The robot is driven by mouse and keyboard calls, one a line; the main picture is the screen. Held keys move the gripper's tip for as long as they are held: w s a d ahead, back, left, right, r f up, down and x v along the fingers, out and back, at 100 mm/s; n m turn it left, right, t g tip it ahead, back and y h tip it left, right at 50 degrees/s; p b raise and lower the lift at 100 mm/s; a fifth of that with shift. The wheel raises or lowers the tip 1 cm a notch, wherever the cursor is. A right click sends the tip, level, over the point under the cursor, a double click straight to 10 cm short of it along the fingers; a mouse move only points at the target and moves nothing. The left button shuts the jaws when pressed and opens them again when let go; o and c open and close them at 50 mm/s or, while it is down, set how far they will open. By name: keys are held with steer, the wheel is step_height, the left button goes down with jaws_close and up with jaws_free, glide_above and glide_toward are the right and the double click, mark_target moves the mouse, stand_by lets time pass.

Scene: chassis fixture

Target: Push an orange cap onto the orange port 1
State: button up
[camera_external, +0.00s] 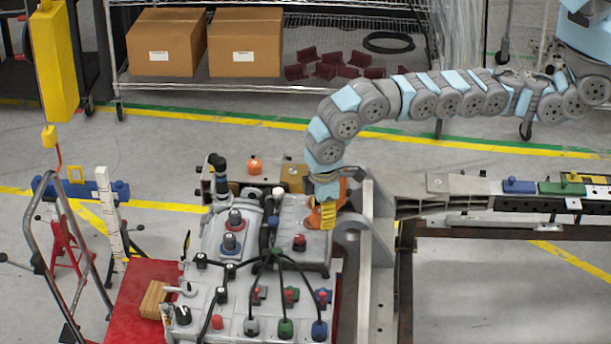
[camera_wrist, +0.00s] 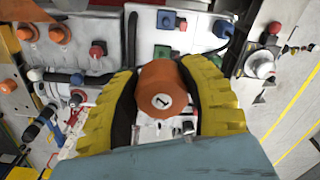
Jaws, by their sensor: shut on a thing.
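An orange cap (camera_wrist: 160,82) with a "1" on its face sits between the two yellow ribbed fingers of my gripper (camera_wrist: 161,72) in the wrist view. The fingers are shut on it from both sides. In the external view, my gripper (camera_external: 327,216) points down at the right rear of the grey chassis (camera_external: 215,275), beside an upright metal bracket. The orange port 1 is not clearly visible; the cap and fingers may hide it. I cannot tell whether the cap touches a port.
Another orange cap-like piece (camera_external: 255,166) stands on the tan plate behind the chassis. Black knobs, cables and coloured connectors (camera_external: 285,327) crowd the chassis top. The metal bracket (camera_external: 376,245) rises close on the right. A rail with blue (camera_external: 519,186) and green blocks lies farther right.

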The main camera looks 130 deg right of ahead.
steer(key=s+d+f+m+b, duration=0.1)
steer(key=s+d+f+b, duration=0.2)
steer(key=s+d, duration=0.4)
steer(key=s+d+f+m+b, duration=0.2)
steer(key=s+d+f, duration=0.4)
steer(key=d, duration=0.3)
steer(key=s+d+f+m+b, duration=0.2)
steer(key=s+d+f+b, duration=0.2)
steer(key=s+d, duration=0.5)
steer(key=shift+s+f, duration=0.1)
steer(key=shift+f, duration=0.6)
steer(key=shift+f+b, duration=1.3)
steer(key=shift+f, duration=0.95)
steer(key=shift+r, duration=0.2)
steer(key=shift+p, duration=0.9)
steer(key=shift+f, duration=0.25)
steer(key=shift+f+b, duration=0.3)
steer(key=shift+f, duration=0.7)
steer(key=shift+f, duration=0.55)
